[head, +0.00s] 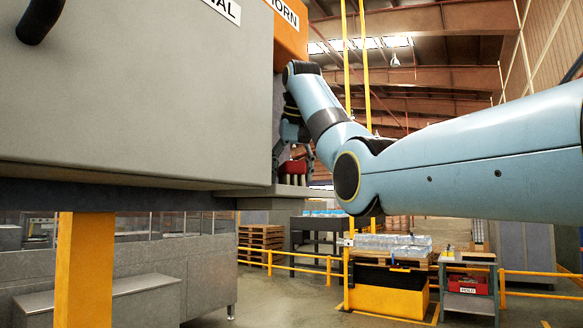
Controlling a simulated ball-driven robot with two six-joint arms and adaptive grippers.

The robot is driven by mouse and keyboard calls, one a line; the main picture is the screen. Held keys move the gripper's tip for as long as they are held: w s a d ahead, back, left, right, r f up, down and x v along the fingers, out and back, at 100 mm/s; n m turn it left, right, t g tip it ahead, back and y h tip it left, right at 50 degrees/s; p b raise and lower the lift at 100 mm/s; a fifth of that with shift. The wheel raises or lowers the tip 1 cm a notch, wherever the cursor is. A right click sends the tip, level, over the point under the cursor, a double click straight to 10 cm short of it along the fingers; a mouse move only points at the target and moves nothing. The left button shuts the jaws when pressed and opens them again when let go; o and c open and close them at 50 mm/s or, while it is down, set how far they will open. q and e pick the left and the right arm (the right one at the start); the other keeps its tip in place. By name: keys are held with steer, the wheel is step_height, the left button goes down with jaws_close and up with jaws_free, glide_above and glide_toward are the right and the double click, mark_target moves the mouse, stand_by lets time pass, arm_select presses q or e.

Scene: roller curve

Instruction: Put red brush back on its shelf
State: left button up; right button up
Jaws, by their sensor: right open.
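The red brush (293,167) has a red top and pale lower parts that look like bristles. It appears upright on the narrow grey shelf (262,191) beside the large grey cabinet. My right gripper (294,158) points down over the brush, with its fingers spread on either side of it. The gripper is open; whether a finger touches the brush I cannot tell. Part of the gripper is dark against the cabinet's edge. My left gripper is not in view.
The grey cabinet (130,95) fills the upper left, with an orange panel (291,38) behind it. A yellow post (85,270) stands below. Farther off are yellow rails (285,262), a workbench (468,285) with a red bin, and wrapped packs (392,243) on a pallet.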

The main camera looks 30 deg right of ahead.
steer(key=shift+s+r, duration=0.15)
steer(key=shift+r, duration=0.2)
steer(key=shift+b+v, duration=0.3)
steer(key=shift+v, duration=0.9)
steer(key=b+v, duration=0.1)
steer(key=b, duration=0.7)
steer(key=shift+s+a+r, duration=0.25)
steer(key=shift+r, duration=0.05)
steer(key=v, duration=0.7)
